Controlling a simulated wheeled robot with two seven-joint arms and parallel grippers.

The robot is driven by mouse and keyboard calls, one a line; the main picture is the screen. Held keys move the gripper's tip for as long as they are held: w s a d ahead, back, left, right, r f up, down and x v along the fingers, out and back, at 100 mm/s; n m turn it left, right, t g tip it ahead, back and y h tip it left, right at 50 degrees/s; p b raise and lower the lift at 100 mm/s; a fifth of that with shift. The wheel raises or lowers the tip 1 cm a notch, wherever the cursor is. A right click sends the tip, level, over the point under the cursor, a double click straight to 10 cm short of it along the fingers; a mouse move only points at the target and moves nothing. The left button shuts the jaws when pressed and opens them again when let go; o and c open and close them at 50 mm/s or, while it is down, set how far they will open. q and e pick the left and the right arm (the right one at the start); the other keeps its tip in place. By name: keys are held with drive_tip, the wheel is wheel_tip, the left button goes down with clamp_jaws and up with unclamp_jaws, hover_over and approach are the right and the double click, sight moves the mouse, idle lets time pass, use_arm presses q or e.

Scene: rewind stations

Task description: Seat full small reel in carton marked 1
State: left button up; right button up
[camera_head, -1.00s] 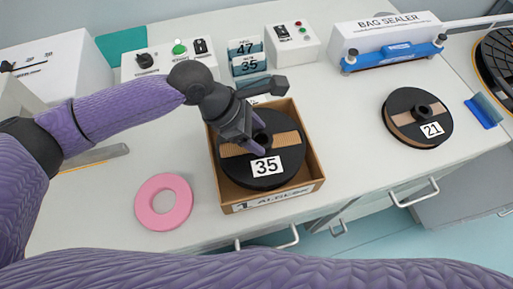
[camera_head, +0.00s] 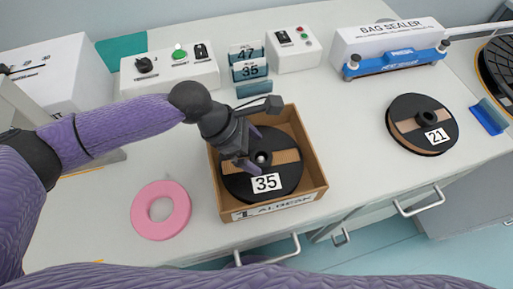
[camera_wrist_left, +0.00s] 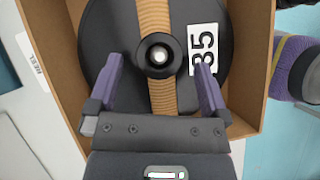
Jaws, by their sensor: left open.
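A black reel marked 35 (camera_head: 283,178) with a tan band lies flat inside an open cardboard carton (camera_head: 318,187), whose front label shows a 1. The reel also fills the carton in the left wrist view (camera_wrist_left: 110,30). My left gripper (camera_head: 251,150) is above the reel near its hub. In the left wrist view the fingers (camera_wrist_left: 158,85) are spread to either side of the hub and hold nothing. Another black reel marked 21 (camera_head: 408,112) lies on the table at right. My right gripper is not visible.
A pink ring (camera_head: 161,210) lies left of the carton. Control boxes (camera_head: 170,70) and number cards (camera_head: 249,70) stand behind. A bag sealer (camera_head: 390,45) stands at the back right. The table between the carton and reel 21 is clear.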

use_arm(q)
drive_tip(key=p+v, duration=0.3)
drive_tip(key=v, duration=0.7)
drive_tip(key=shift+a+r, duration=0.2)
drive_tip(key=shift+r, duration=0.1)
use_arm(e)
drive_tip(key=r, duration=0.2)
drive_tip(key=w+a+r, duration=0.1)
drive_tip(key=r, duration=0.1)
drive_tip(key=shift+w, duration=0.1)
use_arm(q)
drive_tip(key=shift+s, duration=0.15)
